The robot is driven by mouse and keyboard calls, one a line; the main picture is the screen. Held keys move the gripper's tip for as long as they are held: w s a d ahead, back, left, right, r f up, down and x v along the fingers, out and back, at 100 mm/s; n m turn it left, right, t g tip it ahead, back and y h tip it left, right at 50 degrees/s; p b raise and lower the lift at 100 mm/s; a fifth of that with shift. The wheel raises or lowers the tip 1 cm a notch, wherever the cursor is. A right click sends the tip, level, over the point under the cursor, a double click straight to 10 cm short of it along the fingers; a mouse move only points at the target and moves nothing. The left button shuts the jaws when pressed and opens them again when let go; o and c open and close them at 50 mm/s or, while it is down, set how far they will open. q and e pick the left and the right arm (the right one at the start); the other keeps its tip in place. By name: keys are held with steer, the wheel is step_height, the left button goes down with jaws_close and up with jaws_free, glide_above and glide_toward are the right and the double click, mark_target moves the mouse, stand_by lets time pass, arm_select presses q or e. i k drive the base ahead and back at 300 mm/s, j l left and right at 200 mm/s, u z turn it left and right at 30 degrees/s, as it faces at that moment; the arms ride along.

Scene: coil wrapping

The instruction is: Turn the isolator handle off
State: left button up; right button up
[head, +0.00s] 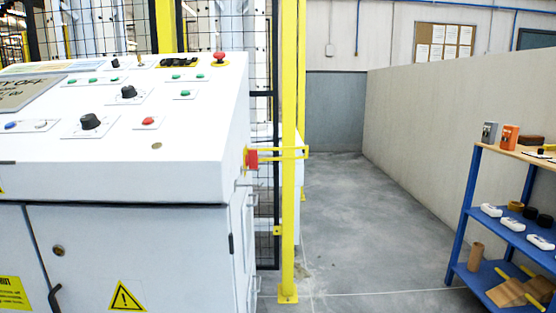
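A small red handle (251,160) sits at the right side of the white control cabinet (200,250), with yellow beside it; it appears to be the isolator handle. It is seen nearly edge-on, so its exact position cannot be told. A yellow bar or loop (290,153) reaches from there to the yellow post. Neither of my grippers is in view, and nothing of mine touches the handle.
The sloped desk carries black knobs (90,121), coloured buttons and a red mushroom button (219,57). A yellow post (288,220) and black mesh fence (262,240) stand right of the cabinet. Grey floor (370,235) is clear up to a blue shelf rack (463,215).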

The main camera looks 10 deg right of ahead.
mark_target(252, 158)
steer(key=l+u, duration=0.2)
steer(key=l, duration=0.75)
steer(key=u, duration=0.55)
steer(key=i+l+u, duration=0.2)
steer(key=l+u, duration=0.15)
steer(key=u, duration=0.15)
steer(key=i+l+u, duration=0.15)
steer(key=l+u, duration=0.3)
